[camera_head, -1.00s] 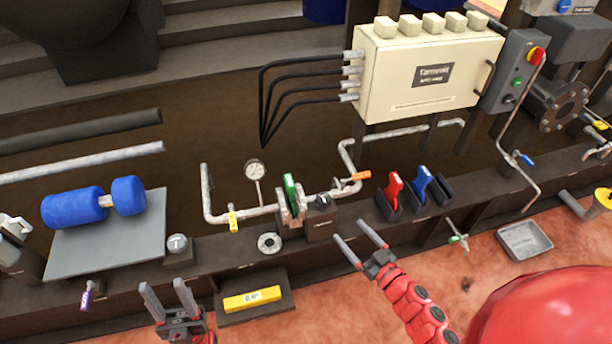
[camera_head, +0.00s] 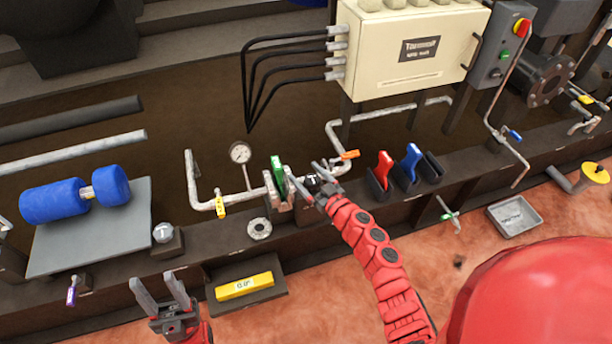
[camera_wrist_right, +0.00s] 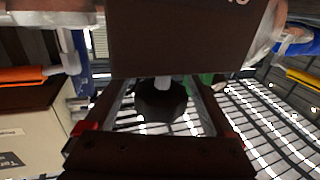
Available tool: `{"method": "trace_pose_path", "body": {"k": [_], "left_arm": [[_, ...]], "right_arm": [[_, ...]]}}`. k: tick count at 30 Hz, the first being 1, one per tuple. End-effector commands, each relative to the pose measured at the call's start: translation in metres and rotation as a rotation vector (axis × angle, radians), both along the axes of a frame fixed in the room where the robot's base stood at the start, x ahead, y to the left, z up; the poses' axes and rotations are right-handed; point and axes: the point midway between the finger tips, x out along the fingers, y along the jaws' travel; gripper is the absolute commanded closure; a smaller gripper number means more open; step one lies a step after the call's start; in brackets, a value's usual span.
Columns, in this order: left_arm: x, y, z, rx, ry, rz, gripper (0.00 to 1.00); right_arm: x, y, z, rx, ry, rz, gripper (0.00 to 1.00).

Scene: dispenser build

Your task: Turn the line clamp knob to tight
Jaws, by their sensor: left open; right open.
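The line clamp knob (camera_head: 313,181) is a small black knob with a white mark, on a dark block beside the pipe clamp with a green plate (camera_head: 277,171). My right gripper (camera_head: 306,181) is open at the knob, partly covering it and its block. In the right wrist view, the dark round knob (camera_wrist_right: 160,102) shows between the two spread fingers, with a pale mark at its top edge. I cannot tell whether the fingers touch it. My left gripper (camera_head: 160,290) is open and empty at the lower left, away from the clamp.
A pressure gauge (camera_head: 240,153) and a yellow-tagged pipe stand left of the clamp. An orange-handled valve (camera_head: 347,155) and red (camera_head: 385,168) and blue (camera_head: 411,160) handles stand to the right. A yellow block (camera_head: 244,286) lies in a dark tray below.

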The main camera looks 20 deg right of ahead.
Motion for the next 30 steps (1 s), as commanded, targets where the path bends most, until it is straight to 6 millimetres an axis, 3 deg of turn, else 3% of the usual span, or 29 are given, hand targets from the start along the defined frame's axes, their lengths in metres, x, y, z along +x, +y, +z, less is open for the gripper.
{"method": "trace_pose_path", "body": {"k": [10,24,30], "left_arm": [[-0.0001,0.0000,-0.0009,0.000,0.000,0.000,0.50],[0.0000,0.0000,-0.0008,0.000,0.000,0.000,0.50],[0.0000,0.0000,-0.0016,0.000,0.000,0.000,0.50]], "right_arm": [[0.0045,0.0024,0.0007,0.000,-0.001,0.002,0.11],[0.0044,0.0023,0.0007,0.000,-0.001,0.001,0.96],[0.0041,0.0027,0.0002,0.001,-0.001,-0.008,0.96]]}}
